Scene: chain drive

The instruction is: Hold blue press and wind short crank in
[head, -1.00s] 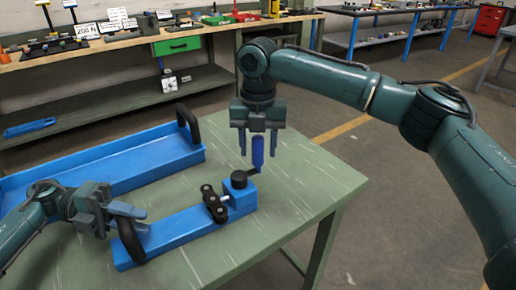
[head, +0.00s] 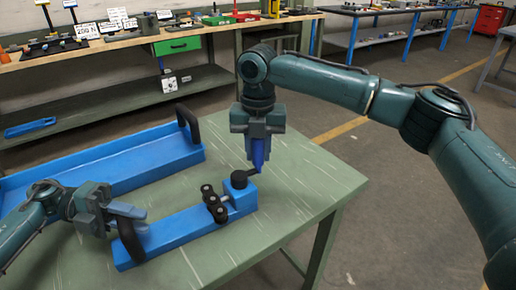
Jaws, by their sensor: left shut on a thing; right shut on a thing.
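The blue press (head: 182,231) lies on the green table as a long blue bar with a raised block at its right end. A black handle (head: 130,238) stands at its left end. My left gripper (head: 128,212) is shut on that handle. The short crank (head: 254,170) sticks out from a black knob on the block and has an upright blue grip (head: 259,152). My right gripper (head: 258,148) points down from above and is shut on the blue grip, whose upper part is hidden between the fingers. A black clamp piece (head: 214,203) sits across the bar beside the block.
A blue tray (head: 110,165) with a black handle lies behind the press on the table (head: 300,195). The table's right side is clear. A workbench (head: 120,42) with tools stands along the back.

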